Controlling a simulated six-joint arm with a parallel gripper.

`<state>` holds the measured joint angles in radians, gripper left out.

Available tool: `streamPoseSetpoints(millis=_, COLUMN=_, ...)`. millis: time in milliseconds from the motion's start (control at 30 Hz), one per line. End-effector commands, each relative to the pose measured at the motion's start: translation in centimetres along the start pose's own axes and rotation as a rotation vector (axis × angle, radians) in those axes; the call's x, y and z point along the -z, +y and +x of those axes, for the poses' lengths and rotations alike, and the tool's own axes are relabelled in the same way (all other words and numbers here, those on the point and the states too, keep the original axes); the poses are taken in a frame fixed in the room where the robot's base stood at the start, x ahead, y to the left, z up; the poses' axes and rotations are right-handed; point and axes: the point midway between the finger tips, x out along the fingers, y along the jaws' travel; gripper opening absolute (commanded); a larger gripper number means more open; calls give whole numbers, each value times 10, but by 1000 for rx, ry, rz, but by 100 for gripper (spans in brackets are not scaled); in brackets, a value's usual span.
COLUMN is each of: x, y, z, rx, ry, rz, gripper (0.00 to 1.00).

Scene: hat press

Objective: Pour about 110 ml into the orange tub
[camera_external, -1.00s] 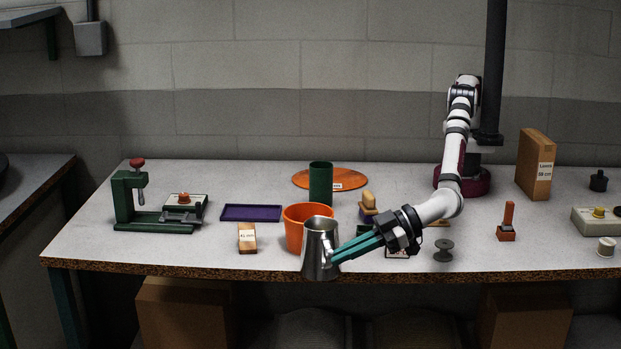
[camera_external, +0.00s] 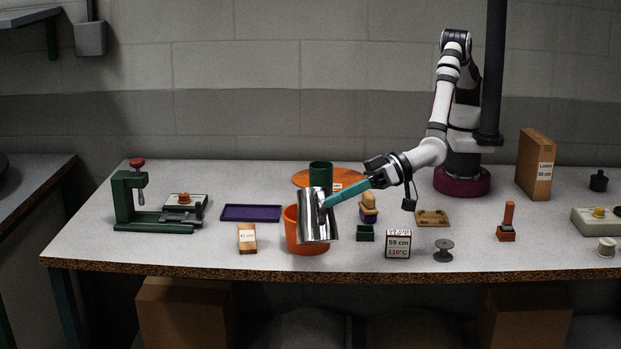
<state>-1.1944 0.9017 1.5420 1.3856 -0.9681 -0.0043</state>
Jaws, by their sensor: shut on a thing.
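A shiny metal pitcher (camera_external: 314,218) is held in the air in front of the orange tub (camera_external: 291,228), overlapping it in the picture. My gripper (camera_external: 330,201) is shut on the pitcher at its right side. The pitcher looks close to upright with a slight lean. The orange tub stands on the table, and its left side and base show; the pitcher hides most of its front and rim. I cannot see any liquid, nor the level inside the pitcher or the tub.
A green cylinder (camera_external: 320,173) stands behind the tub, by an orange disc (camera_external: 357,177).

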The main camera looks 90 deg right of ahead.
Motion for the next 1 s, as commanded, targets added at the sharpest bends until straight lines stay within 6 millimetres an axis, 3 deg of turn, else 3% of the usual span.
streamPoseSetpoints(millis=100, x=20, y=3, z=-7, rx=18, ry=7, rz=72, gripper=0)
streamPoseSetpoints(millis=533, x=36, y=14, z=-14, rx=82, ry=13, rz=303, gripper=0)
streamPoseSetpoints(millis=1000, x=42, y=18, z=-16, rx=116, ry=7, rz=398, gripper=0)
